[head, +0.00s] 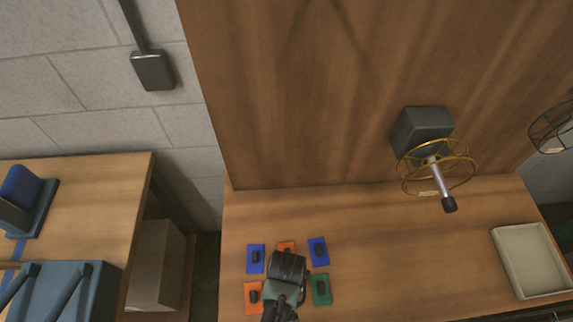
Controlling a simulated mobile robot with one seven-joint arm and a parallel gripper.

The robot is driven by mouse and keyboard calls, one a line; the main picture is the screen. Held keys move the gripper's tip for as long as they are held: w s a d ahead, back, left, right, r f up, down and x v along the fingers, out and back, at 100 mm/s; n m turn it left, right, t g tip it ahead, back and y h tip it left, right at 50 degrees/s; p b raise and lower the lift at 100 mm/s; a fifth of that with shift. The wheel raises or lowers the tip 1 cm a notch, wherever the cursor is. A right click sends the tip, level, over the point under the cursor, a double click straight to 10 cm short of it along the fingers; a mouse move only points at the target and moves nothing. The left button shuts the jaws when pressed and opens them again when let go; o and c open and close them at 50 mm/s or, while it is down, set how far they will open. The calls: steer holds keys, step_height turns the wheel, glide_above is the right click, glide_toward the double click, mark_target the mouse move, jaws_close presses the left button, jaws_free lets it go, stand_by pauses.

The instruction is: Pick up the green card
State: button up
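The green card (321,290) lies on the wooden table, just right of my gripper, with a small dark piece on top of it. My gripper (287,266) is seen from above, over the group of cards. Its fingertips are hidden by its own body, so I cannot see whether it is open or what is between the fingers. The dark gripper body partly covers an orange card (286,246) behind it.
Blue cards lie at the back left (256,259) and back right (318,251); another orange card (253,297) lies left of my gripper. A pale tray (530,262) sits at the right. A gold wire lamp part (437,168) stands out from the back panel. The table's middle is clear.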

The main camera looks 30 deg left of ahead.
jaws_close()
steer(key=shift+r, duration=0.1)
stand_by(0.4)
step_height(320, 180, up, 10)
stand_by(0.6)
